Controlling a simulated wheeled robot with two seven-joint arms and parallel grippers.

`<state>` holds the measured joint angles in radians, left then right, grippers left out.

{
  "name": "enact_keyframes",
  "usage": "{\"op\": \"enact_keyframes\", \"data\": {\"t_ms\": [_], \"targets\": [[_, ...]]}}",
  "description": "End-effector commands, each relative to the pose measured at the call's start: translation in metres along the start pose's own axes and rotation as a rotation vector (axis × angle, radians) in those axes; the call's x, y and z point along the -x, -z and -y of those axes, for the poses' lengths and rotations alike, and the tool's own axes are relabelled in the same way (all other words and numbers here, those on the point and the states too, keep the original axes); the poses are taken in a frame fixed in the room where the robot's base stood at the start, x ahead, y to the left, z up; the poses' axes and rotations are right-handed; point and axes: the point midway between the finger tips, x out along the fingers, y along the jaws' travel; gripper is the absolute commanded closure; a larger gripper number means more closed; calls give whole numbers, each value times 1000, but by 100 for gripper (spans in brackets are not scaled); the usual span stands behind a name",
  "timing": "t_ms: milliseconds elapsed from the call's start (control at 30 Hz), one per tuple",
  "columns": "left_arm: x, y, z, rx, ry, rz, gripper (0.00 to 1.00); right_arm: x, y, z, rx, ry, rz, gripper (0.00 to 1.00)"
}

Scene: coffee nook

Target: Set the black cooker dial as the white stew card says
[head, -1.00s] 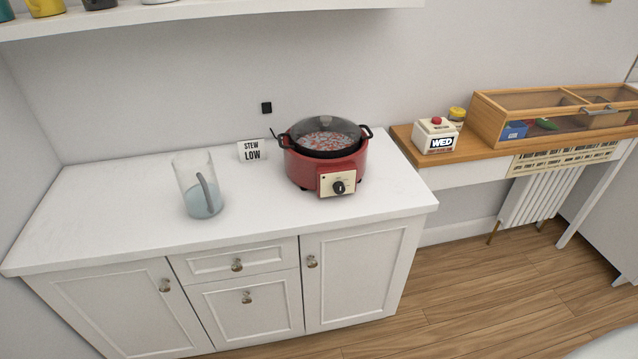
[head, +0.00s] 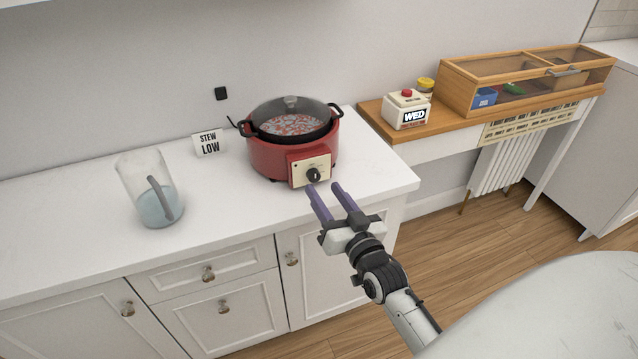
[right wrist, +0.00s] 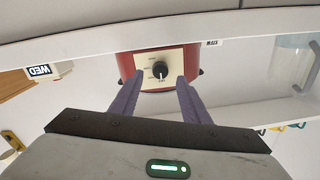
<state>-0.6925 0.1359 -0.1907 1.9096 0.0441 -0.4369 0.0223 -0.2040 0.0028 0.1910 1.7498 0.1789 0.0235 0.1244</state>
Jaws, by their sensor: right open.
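The black dial (head: 314,175) sits on a cream panel (head: 302,172) on the front of the red cooker (head: 262,160). A pot with a glass lid stands in the cooker. The white stew card (head: 209,143) stands left of the cooker and reads "STEW LOW". My right gripper (head: 327,191) is open and empty, with its purple fingers pointing at the dial from the front. In the right wrist view the dial (right wrist: 160,69) shows beyond and between the open fingers (right wrist: 155,97), apart from them. The panel's markings are too small to read. My left gripper is not in view.
A clear jug (head: 150,190) with bluish liquid stands on the counter at left. A wooden shelf at right holds a white box (head: 407,110) reading "WED", a yellow-lidded jar (head: 425,88) and a wooden case (head: 520,85). The counter before the card is clear.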

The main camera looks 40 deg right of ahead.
Motion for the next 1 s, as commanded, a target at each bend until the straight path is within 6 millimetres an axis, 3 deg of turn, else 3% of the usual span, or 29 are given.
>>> {"op": "enact_keyframes", "data": {"t_ms": [100,233,600,633,867,1000], "targets": [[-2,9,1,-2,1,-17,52,-21,1,0,0,0,-1,58],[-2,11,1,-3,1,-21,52,-35,0,0,1,0,0,58],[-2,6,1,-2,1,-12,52,-41,-1,0,2,0,2,58],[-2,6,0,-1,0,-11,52,-41,-1,0,2,0,2,59],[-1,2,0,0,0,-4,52,-41,-1,0,1,0,3,98],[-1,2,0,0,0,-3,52,-41,-1,0,-2,0,3,99]]}}
